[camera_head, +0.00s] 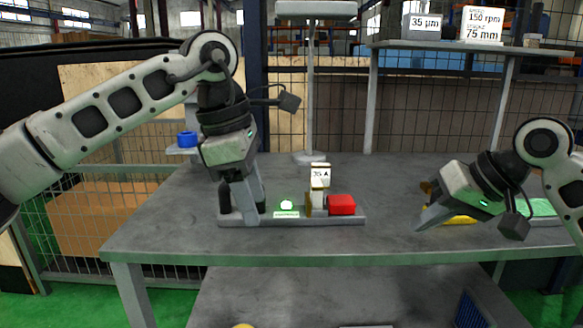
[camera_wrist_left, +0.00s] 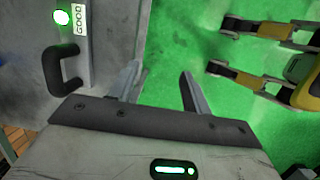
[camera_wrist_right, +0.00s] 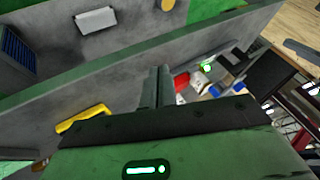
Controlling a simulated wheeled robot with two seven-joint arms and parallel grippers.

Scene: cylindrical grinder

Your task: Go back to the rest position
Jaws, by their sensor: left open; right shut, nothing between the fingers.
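My left gripper (camera_head: 256,216) is open and empty, pointing down in front of the left end of the grey gauge fixture on the table; in the left wrist view its fingers (camera_wrist_left: 160,82) stand apart over the green floor beside the table edge. My right gripper (camera_head: 418,227) is shut and empty, angled down to the left above the right part of the table. In the right wrist view its fingers (camera_wrist_right: 160,80) are together. The fixture base (camera_head: 335,221) carries a green lit lamp (camera_head: 287,205), a "35 A" block (camera_head: 320,176) and a red block (camera_head: 341,204).
A yellow object (camera_head: 462,219) lies partly hidden behind my right gripper. A black handle (camera_wrist_left: 62,72) stands close to my left gripper. A blue ring (camera_head: 187,139) sits at the back left. An upper shelf (camera_head: 470,46) and a wire fence bound the back.

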